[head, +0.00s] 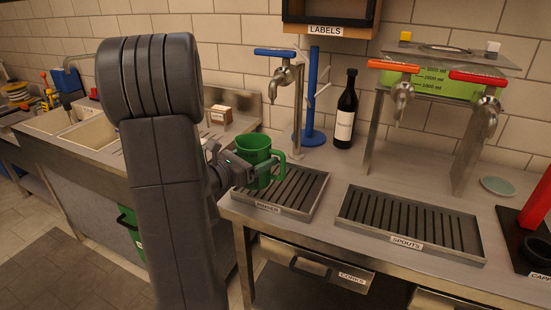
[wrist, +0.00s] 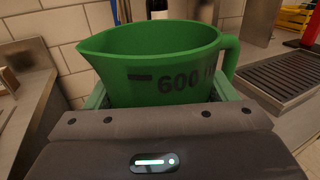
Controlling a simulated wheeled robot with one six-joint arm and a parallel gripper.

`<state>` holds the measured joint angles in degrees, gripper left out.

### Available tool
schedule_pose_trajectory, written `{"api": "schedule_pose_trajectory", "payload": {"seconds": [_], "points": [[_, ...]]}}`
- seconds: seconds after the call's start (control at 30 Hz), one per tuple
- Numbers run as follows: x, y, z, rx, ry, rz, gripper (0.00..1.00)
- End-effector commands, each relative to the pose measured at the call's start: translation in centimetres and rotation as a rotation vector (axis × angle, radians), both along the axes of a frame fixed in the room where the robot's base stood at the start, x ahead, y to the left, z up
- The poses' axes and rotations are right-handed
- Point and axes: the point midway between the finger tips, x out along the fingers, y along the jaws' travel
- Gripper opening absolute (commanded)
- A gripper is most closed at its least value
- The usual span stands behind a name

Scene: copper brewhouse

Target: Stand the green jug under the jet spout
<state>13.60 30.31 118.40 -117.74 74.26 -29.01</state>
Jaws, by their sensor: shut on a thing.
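The green jug (head: 255,154) is upright at the left end of the rinser tray, seemingly a little above it. My gripper (head: 234,163) is shut on the jug from the left. In the wrist view the jug (wrist: 150,58) fills the middle, its lip to the left, its handle to the right and "600" marked on its side. The orange-handled spout (head: 402,92) and red-handled spout (head: 486,110) hang from a stand behind the "SPOUTS" tray (head: 383,242). Their handle labels are too small to read, so I cannot tell which is the jet spout.
The "RINSER" tray (head: 262,206) lies left of the spouts tray, with a blue-handled tap (head: 292,77) above it. A blue rack (head: 312,100) and dark bottle (head: 345,115) stand behind. A green saucer (head: 497,186) lies at right. The spouts tray is clear.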

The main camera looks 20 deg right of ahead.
Motion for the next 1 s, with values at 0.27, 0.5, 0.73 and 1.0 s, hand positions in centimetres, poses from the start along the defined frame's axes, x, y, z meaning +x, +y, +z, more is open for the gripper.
{"api": "schedule_pose_trajectory", "payload": {"seconds": [0.27, 0.5, 0.73, 1.0], "points": [[1.7, -5.3, 0.1, -0.001, -0.001, -0.003, 0.45], [2.1, -6.5, -0.4, 0.0, 0.001, 0.001, 0.45], [2.1, -6.5, -3.2, 0.001, 0.003, 0.0, 0.45], [2.1, -6.5, -3.5, -0.001, 0.0, 0.001, 0.45]]}}
